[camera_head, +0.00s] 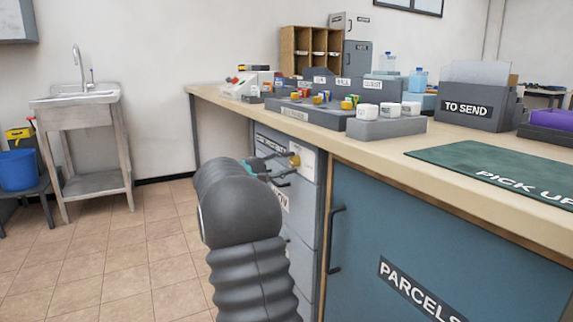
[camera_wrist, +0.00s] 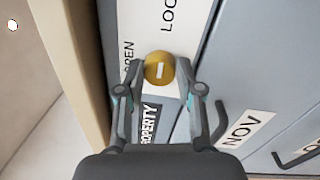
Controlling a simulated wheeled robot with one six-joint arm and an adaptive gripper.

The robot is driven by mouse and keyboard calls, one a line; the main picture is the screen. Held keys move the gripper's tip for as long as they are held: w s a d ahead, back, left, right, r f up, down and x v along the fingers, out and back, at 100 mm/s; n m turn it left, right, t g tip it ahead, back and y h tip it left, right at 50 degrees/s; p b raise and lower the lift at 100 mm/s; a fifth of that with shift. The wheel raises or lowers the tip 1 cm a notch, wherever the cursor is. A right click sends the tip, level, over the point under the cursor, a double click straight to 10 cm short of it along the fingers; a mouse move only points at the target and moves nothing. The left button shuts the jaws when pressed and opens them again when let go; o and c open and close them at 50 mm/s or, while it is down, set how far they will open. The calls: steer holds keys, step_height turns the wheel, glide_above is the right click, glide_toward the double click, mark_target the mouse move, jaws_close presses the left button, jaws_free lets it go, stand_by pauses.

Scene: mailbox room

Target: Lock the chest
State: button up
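In the wrist view a round yellow lock knob (camera_wrist: 159,67) with a short pale mark sits on a white panel. The letters "OPEN" (camera_wrist: 128,58) run beside it on the left, and a partly cut-off "LOC" label (camera_wrist: 169,16) is above it. My gripper (camera_wrist: 161,72) has its two fingers apart, one on each side of the knob; I cannot tell whether the tips touch it. In the head view the knob (camera_head: 295,160) is on the grey cabinet front (camera_head: 305,195) under the counter, with my gripper (camera_head: 283,168) at it. My arm hides part of the cabinet.
A "PROPERTY" label (camera_wrist: 149,123) lies below the knob. Drawer handles (camera_wrist: 220,122) stick out to the right. A blue PARCELS door (camera_head: 440,240) with a handle stands right of the cabinet. The wooden counter (camera_head: 370,145) overhangs above. The tiled floor (camera_head: 130,250) at left is clear.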

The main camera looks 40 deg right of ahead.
steer(key=o, duration=0.4)
steer(key=shift+c, duration=0.2)
steer(key=shift+a, duration=0.1)
steer(key=v, duration=1.1)
steer(key=shift+a, duration=0.45)
steer(key=shift+w+f, duration=0.1)
